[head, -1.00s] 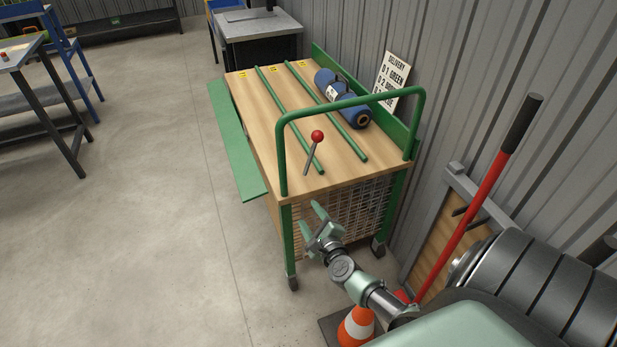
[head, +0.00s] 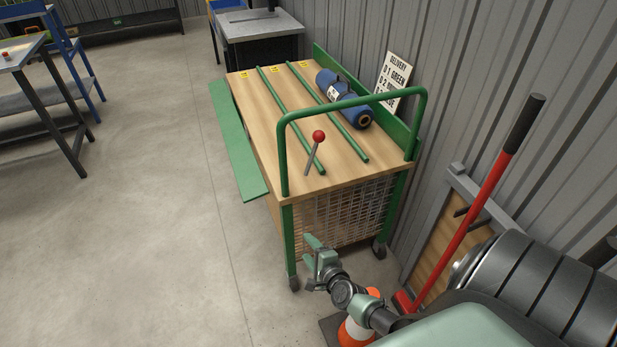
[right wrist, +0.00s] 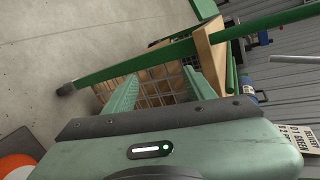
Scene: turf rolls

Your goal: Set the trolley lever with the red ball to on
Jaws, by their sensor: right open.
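The trolley (head: 262,118) has a wooden top, green rails and a green push handle (head: 353,101) at its near end. The lever (head: 311,158) is a thin grey rod with a red ball (head: 319,136) on top. It stands on the near part of the trolley top and leans slightly right in the head view. My right gripper (head: 311,258) is open and empty, low in front of the trolley's near mesh end, below and apart from the lever. In the right wrist view its two fingers (right wrist: 155,90) point at the mesh and frame. My left gripper is not in view.
A delivery sign (head: 393,79) is by the wall. An orange cone (head: 357,331) and a red-handled tool (head: 462,225) stand near my right arm. The floor left of the trolley is clear.

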